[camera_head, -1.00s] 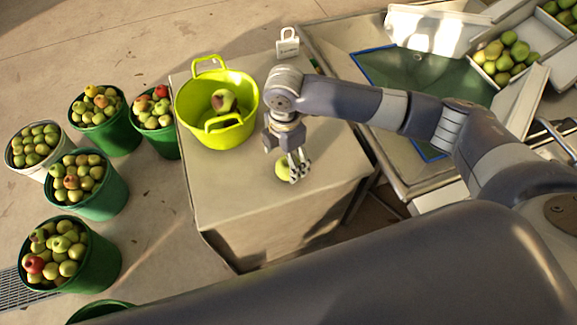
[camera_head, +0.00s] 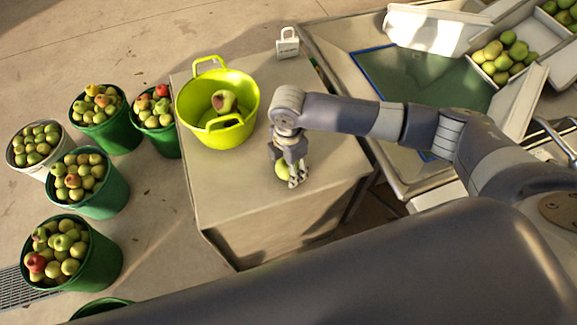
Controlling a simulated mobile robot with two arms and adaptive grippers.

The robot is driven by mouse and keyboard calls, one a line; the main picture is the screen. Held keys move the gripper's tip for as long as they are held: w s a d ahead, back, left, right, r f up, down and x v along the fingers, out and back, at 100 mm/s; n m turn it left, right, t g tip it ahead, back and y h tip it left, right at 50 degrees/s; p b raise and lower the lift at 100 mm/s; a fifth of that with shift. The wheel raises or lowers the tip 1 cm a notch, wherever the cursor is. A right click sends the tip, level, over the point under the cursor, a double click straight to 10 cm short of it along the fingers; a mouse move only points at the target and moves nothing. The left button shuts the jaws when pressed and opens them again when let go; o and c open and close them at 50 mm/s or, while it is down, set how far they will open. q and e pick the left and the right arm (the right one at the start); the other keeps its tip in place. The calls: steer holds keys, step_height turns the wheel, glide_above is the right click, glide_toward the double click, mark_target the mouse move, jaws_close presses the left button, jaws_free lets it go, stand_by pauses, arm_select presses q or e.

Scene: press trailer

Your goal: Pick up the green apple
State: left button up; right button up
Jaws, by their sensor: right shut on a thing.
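The green apple (camera_head: 281,171) is at the front part of the table top (camera_head: 235,190), partly hidden by the fingers. My right gripper (camera_head: 290,174) points down over it and is shut on it. I cannot tell whether the apple touches the table or is just above it. My left gripper is not in view.
A yellow-green basket (camera_head: 190,110) holding a reddish-green fruit (camera_head: 224,101) stands left of my right gripper. A small white weight-like object (camera_head: 287,43) is at the table's back. Several green buckets (camera_head: 115,192) of apples stand on the floor at left. A metal trailer (camera_head: 400,184) borders the right.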

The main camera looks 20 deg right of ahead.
steer(key=shift+r, duration=0.1)
steer(key=shift+w+r, duration=0.1)
steer(key=shift+r, duration=0.5)
steer(key=shift+s+a+r+b, duration=0.15)
steer(key=shift+r+b, duration=0.1)
steer(key=shift+r, duration=0.3)
steer(key=shift+s+d+r+b, duration=0.1)
steer(key=shift+r+b, duration=0.15)
steer(key=shift+r, duration=0.3)
steer(key=s+a+b, duration=0.1)
steer(key=s+a, duration=0.2)
steer(key=s, duration=0.4)
steer(key=s+a+r, duration=0.1)
steer(key=s+a, duration=0.2)
steer(key=s, duration=0.4)
steer(key=shift+s+r+b, duration=0.2)
steer(key=shift+s+b, duration=0.05)
steer(key=shift+b, duration=0.1)
